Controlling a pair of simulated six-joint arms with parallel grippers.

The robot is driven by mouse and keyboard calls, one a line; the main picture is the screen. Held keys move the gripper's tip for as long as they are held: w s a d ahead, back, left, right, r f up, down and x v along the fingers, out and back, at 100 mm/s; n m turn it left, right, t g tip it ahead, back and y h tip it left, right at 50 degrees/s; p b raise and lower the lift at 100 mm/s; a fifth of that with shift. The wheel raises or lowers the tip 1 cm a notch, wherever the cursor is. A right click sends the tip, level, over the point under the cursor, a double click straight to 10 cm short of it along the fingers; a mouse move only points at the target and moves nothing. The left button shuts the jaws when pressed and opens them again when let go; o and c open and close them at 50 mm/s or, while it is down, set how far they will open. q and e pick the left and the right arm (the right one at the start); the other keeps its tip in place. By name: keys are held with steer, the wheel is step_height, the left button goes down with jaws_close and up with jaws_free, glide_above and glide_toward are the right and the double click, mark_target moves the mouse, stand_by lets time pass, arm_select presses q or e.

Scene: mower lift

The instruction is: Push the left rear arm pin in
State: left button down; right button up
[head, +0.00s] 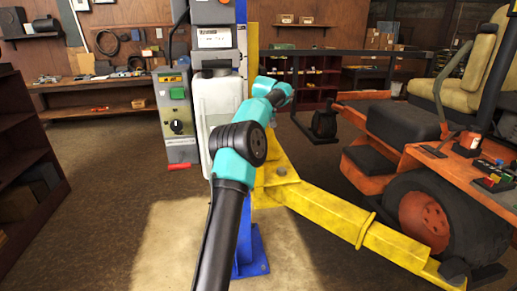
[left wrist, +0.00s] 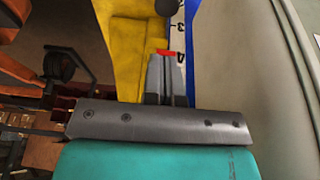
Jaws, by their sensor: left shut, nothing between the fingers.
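My left gripper (left wrist: 167,78) is shut and empty in the left wrist view, its fingertips pointing at the yellow lift carriage (left wrist: 128,45). A small red band (left wrist: 167,53) shows right at the fingertips; I cannot tell whether they touch it. A dark round knob (left wrist: 168,7), possibly the pin's head, shows beyond the tips at the top edge, apart from them. In the head view my left arm reaches to the lift column and its fingers are hidden. The yellow lift arm (head: 335,217) runs from the column to the mower wheel. The pin cannot be made out there.
The orange mower (head: 400,155) stands at the right. A dark shelf (head: 25,160) stands at the left. The floor between shelf and column is clear.

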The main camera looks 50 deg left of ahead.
arm_select(q)
steer(key=shift+s+a+r, duration=0.2)
steer(key=shift+s+r, duration=0.05)
steer(key=shift+r, duration=0.15)
steer(key=shift+s+a+r, duration=0.2)
steer(key=shift+r, duration=0.2)
steer(key=shift+f, duration=0.15)
steer(key=x, duration=1.2)
steer(key=shift+s+d+f, duration=0.2)
steer(key=shift+f, duration=0.75)
steer(key=shift+f, duration=1.8)
